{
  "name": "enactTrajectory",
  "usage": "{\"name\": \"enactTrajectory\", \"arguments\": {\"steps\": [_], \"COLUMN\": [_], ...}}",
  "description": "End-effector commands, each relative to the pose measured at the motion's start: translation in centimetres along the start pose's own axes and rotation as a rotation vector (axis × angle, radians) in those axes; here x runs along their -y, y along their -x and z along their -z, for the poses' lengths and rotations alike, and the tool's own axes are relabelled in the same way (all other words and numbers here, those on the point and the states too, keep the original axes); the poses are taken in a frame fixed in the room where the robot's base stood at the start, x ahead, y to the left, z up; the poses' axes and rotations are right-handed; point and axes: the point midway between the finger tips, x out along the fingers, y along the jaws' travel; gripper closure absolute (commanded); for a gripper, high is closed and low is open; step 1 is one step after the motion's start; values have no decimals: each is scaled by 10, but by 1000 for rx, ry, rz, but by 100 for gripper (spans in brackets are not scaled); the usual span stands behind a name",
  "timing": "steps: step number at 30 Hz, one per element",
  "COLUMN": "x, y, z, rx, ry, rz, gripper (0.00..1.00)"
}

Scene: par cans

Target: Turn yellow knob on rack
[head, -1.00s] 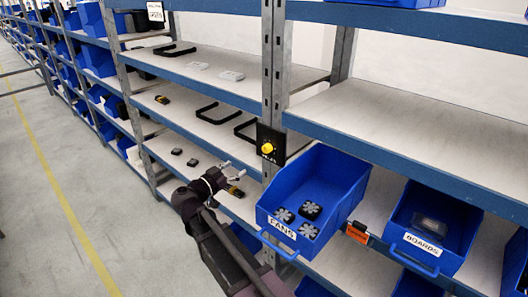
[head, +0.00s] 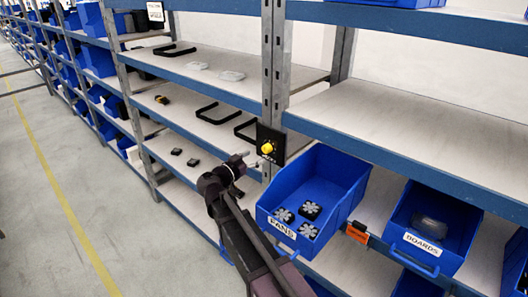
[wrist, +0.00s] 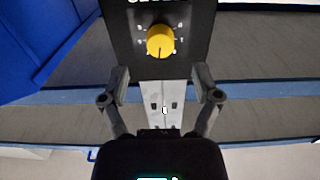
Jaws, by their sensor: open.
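The yellow knob (head: 267,148) sits on a black panel (head: 277,138) fixed to the grey rack post. In the wrist view the round yellow knob (wrist: 160,41) has a dark pointer line toward the bottom, with scale marks around it on the black panel (wrist: 196,20). My gripper (head: 250,160) is just left of and below the knob in the head view. In the wrist view my gripper (wrist: 160,80) is open and empty, its two fingers apart. The knob lies beyond the fingertips, roughly centred between them, and no contact shows.
A blue bin (head: 335,175) with several fans stands right beside the panel. A second blue bin labelled BOARDS (head: 465,228) is farther right. Shelf edges (head: 225,94) run past the post (head: 272,60). Black handles (head: 217,112) lie on the shelf to the left.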

Motion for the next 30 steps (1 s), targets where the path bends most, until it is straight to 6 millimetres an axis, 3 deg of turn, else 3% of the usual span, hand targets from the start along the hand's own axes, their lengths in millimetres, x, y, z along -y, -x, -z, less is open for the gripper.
{"name": "enactTrajectory", "arguments": {"steps": [6,12,25,26,30], "x": [1,0,0,0,0], "y": [-32,-48,-53,-53,-53], "z": [0,0,0,0,0], "rx": [0,0,0,0,0], "ry": [0,0,0,0,0], "rz": [-1,-1,1,1,1], "gripper": [19,19,19,25,67]}}
